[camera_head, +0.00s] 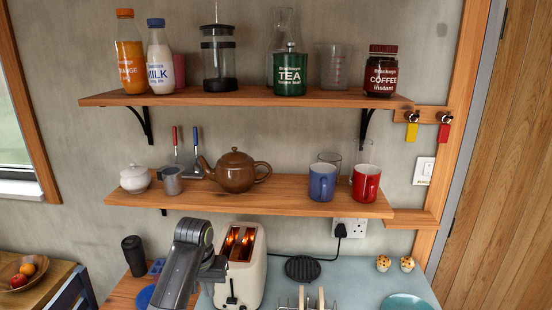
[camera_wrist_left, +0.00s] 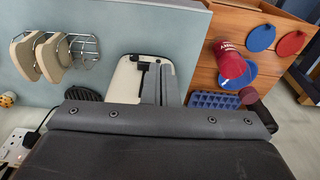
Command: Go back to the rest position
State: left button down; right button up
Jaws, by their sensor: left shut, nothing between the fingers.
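My left gripper (camera_head: 214,272) is at the bottom of the head view, beside the left side of the cream toaster (camera_head: 243,285). In the left wrist view the fingers of my left gripper (camera_wrist_left: 157,80) are together with nothing between them. They overlap the edge of the toaster (camera_wrist_left: 126,82) in that view; I cannot tell whether they touch it. The toaster's two slots glow orange. My right gripper shows in neither view.
A toast rack (camera_wrist_left: 70,50) with bread slices stands on the blue-grey worktop (camera_head: 350,285). A black tumbler (camera_head: 133,256) and blue ice tray (camera_wrist_left: 214,100) are on the wooden side. A red cup (camera_wrist_left: 231,64) shows there too. The lower shelf (camera_head: 300,207) with crockery hangs above.

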pick_arm(q)
jog(key=s+a+f+t, duration=0.1)
jog(key=s+a+f, duration=0.4)
jog(key=s, duration=0.4)
jog(key=s+a+f, duration=0.3)
jog(key=s+f, duration=0.4)
jog(key=s, duration=0.1)
jog(key=s+a+r+n+t+y, duration=0.1)
jog(key=s+a, duration=0.1)
jog(key=s, duration=0.9)
jog(key=s+a+r+y, duration=0.1)
jog(key=s+a, duration=0.2)
jog(key=s, duration=0.8)
notch_tip(320, 180, down, 32)
jog(key=a+g+b, duration=0.1)
jog(key=b, duration=0.7)
jog(key=s+f+b, duration=0.3)
jog(key=s+f, duration=0.4)
jog(key=f, duration=0.4)
jog(key=s+d+f+g+b, duration=0.1)
jog(key=s+f+b, duration=0.2)
jog(key=s+f, duration=0.5)
notch_tip(320, 180, down, 4)
jog(key=shift+s+r+h, duration=0.1)
jog(key=shift+s+h, duration=0.05)
jog(key=shift+h, duration=0.25)
